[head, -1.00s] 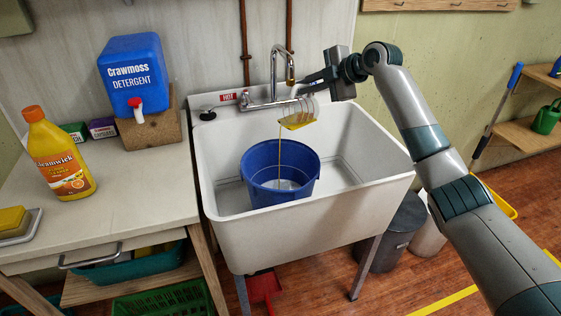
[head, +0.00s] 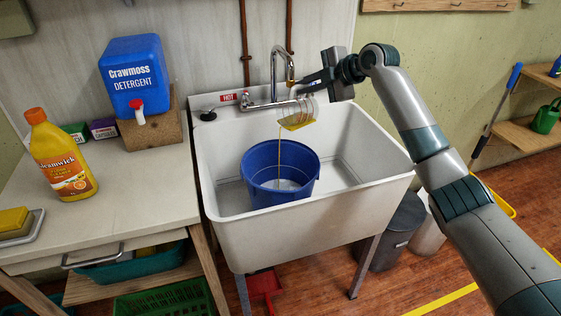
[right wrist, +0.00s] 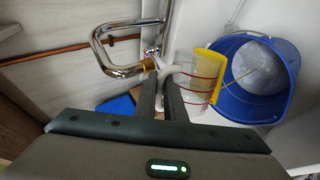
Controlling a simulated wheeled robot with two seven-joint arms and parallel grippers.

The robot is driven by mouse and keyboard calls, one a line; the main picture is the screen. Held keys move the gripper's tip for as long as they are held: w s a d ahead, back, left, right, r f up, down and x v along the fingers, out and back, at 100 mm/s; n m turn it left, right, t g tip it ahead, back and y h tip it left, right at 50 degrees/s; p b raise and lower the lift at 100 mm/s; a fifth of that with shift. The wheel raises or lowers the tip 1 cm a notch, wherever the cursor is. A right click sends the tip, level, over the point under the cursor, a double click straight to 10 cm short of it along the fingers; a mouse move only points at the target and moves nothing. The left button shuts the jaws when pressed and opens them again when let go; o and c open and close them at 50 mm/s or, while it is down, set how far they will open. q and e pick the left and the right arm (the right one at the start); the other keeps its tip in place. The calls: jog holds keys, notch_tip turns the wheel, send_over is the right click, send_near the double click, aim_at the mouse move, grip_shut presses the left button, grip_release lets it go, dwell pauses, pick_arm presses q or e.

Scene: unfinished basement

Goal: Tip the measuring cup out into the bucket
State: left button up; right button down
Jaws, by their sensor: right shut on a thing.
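A clear measuring cup (head: 298,117) with yellow liquid is held tilted above the blue bucket (head: 262,180). The cup also shows in the right wrist view (right wrist: 196,78), with red markings and yellow liquid at its mouth. A thin stream of liquid falls from its lip into the bucket, which also shows in the right wrist view (right wrist: 240,108). My right gripper (head: 312,80) is shut on the cup, at its handle (right wrist: 170,72) in the right wrist view. The bucket stands upright in the white sink. My left gripper is out of view.
The white sink (head: 235,240) surrounds the bucket. The chrome faucet (head: 274,70) stands close behind the cup and gripper. The counter at left holds a blue detergent container (head: 130,75) and an orange bottle (head: 60,160). Free room lies inside the sink right of the bucket.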

jog(key=shift+s+a+r+p, duration=0.2)
jog(key=shift+a+p, duration=0.05)
jog(key=shift+p, duration=0.65)
dwell(1.0)
jog(key=shift+a+r+n+p, duration=0.1)
jog(key=shift+n+p, duration=0.2)
jog(key=shift+s+a+r+h+p, duration=0.1)
jog(key=shift+s+h+p, duration=0.05)
jog(key=shift+h+p, duration=0.2)
dwell(0.6)
jog(key=shift+t, duration=0.3)
jog(key=shift+s+a+r+p, duration=0.1)
jog(key=shift+s+a+p, duration=0.05)
jog(key=shift+p, duration=0.4)
dwell(0.4)
jog(key=shift+s+a+r+n+t+h+p, duration=0.3)
jog(key=shift+s+a+n+h+p, duration=0.1)
jog(key=shift+a+n, duration=0.1)
jog(key=shift+a, duration=0.15)
